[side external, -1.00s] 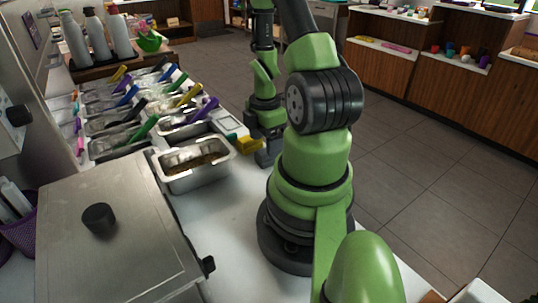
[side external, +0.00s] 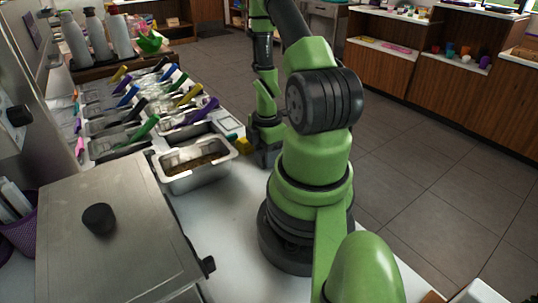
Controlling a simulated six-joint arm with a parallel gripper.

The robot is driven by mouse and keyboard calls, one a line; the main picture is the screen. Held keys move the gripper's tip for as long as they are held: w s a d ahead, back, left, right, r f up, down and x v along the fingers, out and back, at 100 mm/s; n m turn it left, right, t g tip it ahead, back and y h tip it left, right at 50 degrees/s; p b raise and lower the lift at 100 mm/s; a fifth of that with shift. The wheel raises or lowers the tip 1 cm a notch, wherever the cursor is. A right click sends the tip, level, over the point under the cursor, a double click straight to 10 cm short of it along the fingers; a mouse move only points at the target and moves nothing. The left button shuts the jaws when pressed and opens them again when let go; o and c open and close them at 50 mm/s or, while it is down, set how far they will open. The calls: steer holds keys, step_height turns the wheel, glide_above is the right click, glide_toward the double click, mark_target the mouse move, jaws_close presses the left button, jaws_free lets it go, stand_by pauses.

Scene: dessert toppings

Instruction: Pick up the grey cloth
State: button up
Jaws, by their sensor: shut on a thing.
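My gripper (side external: 264,158) is low over the white counter, just right of the metal pan with brown contents. It is small and dark in this view, and my arm partly covers it. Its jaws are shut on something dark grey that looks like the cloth. The cloth's outline cannot be told apart from the jaws. A yellow object (side external: 243,146) is just left of the gripper, partly hidden by it.
The metal pan (side external: 212,173) stands close to the left of my gripper. Several topping bins with coloured handles (side external: 140,129) lie behind it. A steel lidded box (side external: 140,245) fills the front left. The white counter (side external: 225,215) in front of the pan is clear.

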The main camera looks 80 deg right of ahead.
step_height(320, 180, up, 10)
stand_by(0.7)
